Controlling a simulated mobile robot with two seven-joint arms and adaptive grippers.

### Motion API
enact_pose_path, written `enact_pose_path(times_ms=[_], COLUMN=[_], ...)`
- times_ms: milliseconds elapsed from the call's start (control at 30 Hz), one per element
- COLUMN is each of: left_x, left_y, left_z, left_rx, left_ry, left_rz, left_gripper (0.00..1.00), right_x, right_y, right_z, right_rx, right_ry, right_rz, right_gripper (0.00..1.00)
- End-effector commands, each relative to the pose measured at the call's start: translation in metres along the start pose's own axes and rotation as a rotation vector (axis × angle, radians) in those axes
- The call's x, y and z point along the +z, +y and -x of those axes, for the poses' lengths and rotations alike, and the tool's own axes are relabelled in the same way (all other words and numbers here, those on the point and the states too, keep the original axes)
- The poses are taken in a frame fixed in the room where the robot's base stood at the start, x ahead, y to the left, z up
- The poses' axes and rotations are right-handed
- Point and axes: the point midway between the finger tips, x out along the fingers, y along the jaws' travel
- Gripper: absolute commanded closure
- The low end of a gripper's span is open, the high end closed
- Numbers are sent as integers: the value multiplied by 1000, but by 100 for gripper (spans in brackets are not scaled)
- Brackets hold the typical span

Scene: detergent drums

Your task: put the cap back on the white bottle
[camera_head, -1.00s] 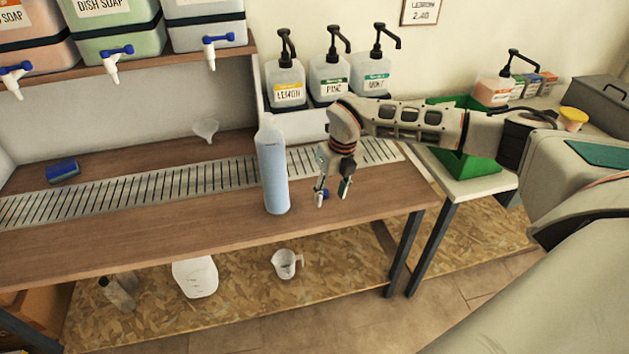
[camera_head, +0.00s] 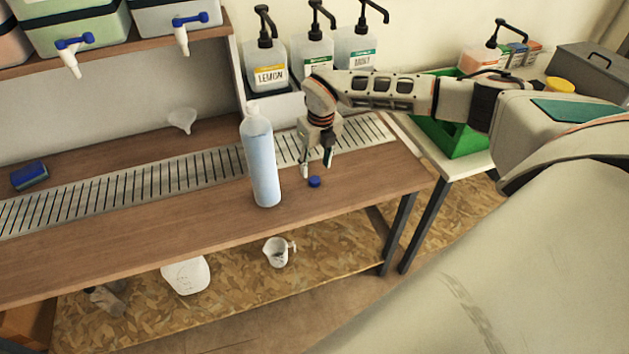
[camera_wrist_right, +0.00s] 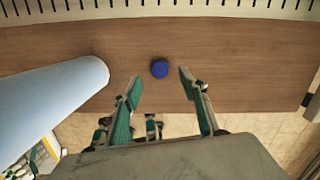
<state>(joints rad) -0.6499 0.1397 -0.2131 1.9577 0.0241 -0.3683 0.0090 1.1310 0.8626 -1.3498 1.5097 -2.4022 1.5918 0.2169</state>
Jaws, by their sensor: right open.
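A tall, pale bluish-white bottle (camera_head: 261,160) stands upright on the wooden workbench, its narrow neck bare. It also shows at the left of the right wrist view (camera_wrist_right: 45,92). A small blue cap (camera_head: 314,182) lies on the bench to the right of the bottle. My right gripper (camera_head: 316,167) is open and empty, pointing down just behind and above the cap. In the right wrist view the cap (camera_wrist_right: 160,69) appears in the gap between the two spread fingertips (camera_wrist_right: 160,78), touching neither. My left gripper is out of view.
A slotted metal drain strip (camera_head: 120,187) runs behind the bottle. A funnel (camera_head: 182,120) and a blue sponge (camera_head: 30,176) lie on the bench. Pump bottles (camera_head: 268,68) stand behind my right arm. A jug (camera_head: 187,275) and measuring cup (camera_head: 277,252) are on the lower shelf. The bench front is clear.

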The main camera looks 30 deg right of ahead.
Motion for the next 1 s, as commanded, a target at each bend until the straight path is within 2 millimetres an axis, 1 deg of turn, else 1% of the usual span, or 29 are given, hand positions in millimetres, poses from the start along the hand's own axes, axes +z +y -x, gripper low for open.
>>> enact_pose_path(times_ms=[133,367,467,733,800,1000], left_x=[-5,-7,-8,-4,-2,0], left_y=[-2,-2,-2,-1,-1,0], left_z=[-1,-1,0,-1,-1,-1], left_rx=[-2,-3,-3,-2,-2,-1], left_ry=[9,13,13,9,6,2], left_rz=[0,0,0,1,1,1], left_gripper=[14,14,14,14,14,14], right_x=[0,-1,-2,-4,-4,-4], right_y=[0,0,0,1,1,1], right_z=[-2,-5,-14,-51,-54,-54], right_rx=[0,0,0,0,0,0], right_ry=[-1,0,1,1,0,-1], right_rz=[0,0,0,-1,-1,0], right_gripper=[57,57,57,57,57,57])
